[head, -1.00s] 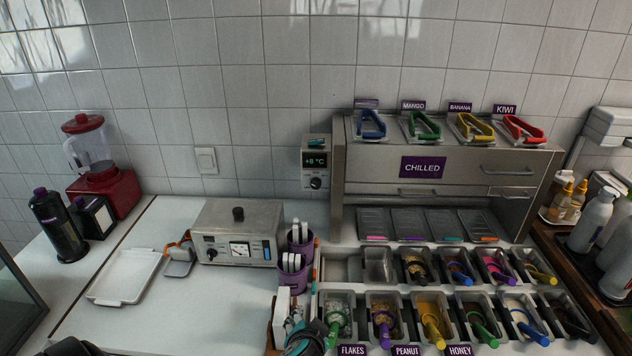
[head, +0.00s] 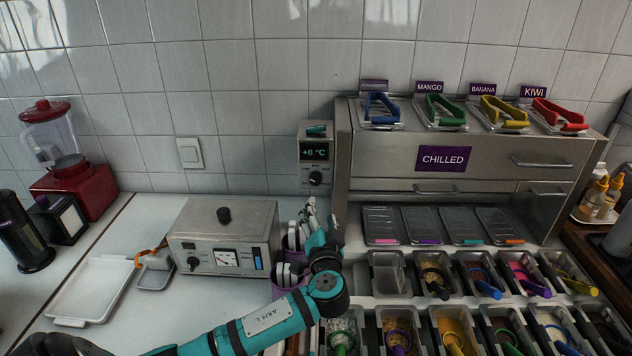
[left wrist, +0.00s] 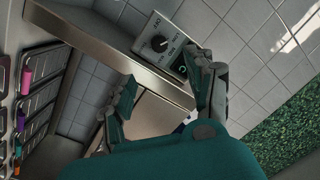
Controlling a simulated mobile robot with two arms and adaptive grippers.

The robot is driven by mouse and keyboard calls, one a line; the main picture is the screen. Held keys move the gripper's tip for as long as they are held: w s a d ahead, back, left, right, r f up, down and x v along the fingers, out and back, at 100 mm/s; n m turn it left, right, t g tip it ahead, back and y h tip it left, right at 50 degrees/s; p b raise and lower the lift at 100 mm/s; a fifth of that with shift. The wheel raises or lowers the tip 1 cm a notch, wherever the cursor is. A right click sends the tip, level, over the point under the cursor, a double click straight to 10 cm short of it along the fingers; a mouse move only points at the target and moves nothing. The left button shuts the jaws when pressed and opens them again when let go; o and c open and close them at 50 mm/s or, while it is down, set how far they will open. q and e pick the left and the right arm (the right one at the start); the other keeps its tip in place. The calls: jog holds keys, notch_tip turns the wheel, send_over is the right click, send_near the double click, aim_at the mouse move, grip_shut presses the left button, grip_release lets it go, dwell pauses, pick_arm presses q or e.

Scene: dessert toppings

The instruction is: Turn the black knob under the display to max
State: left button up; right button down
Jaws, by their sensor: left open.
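The black knob (head: 316,178) is on a small control box fixed to the tiled wall, just under a display (head: 315,152) reading +8 °C. In the left wrist view the knob (left wrist: 159,43) shows on the tilted box face, unobstructed. My left gripper (head: 321,218), on a teal arm, is open and empty. In the head view it appears just below the knob. In the left wrist view its fingers (left wrist: 164,82) are spread, with the knob beyond the gap between them, apart from both fingers. My right gripper is out of view.
The steel CHILLED cabinet (head: 443,158) stands immediately right of the control box. Below my left gripper are purple cups (head: 281,291) with white-handled items. A metal device with a dial (head: 226,237) stands to the left. Topping bins (head: 390,273) fill the front right.

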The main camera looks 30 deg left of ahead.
aim_at(316, 183)
pick_arm(q)
jog(key=p+x, duration=0.2)
jog(key=x, duration=1)
jog(key=shift+a+p, duration=0.15)
jog(key=shift+p, duration=0.25)
jog(key=shift+w+a+f, duration=0.1)
jog(key=shift+w+a, duration=0.1)
jog(key=shift+w, duration=0.1)
jog(key=shift+w+a, duration=0.3)
jog(key=shift+w, duration=0.05)
grip_shut()
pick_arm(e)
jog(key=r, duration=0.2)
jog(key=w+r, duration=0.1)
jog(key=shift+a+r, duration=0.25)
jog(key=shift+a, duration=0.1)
pick_arm(q)
jog(key=shift+f, duration=0.15)
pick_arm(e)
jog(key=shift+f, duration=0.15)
